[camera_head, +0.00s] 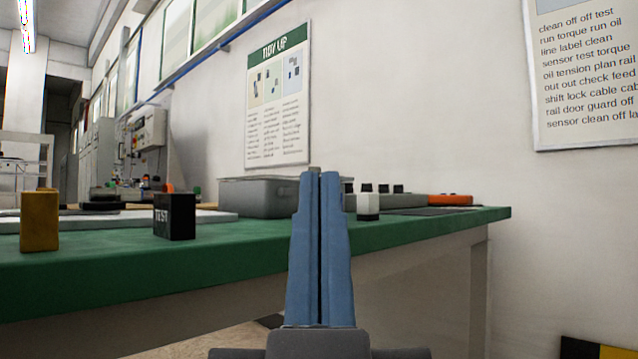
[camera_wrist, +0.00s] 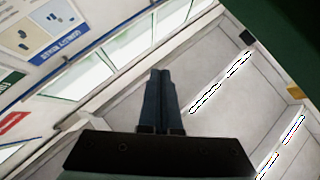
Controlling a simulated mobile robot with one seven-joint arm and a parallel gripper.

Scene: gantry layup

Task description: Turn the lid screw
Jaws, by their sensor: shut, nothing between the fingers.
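My gripper (camera_head: 319,178) stands upright in front of the green bench, its two long blue fingers pressed together with nothing between them. A grey lidded box (camera_head: 258,198) sits on the bench behind the fingers, which hide its right part. A small grey-brown bit shows just above the fingertips; I cannot tell whether it is a screw. No lid screw is clearly visible. In the wrist view my gripper (camera_wrist: 161,74) is also shut, seen against the ceiling and windows.
Posters hang on the wall behind. The air around the fingers looks clear.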

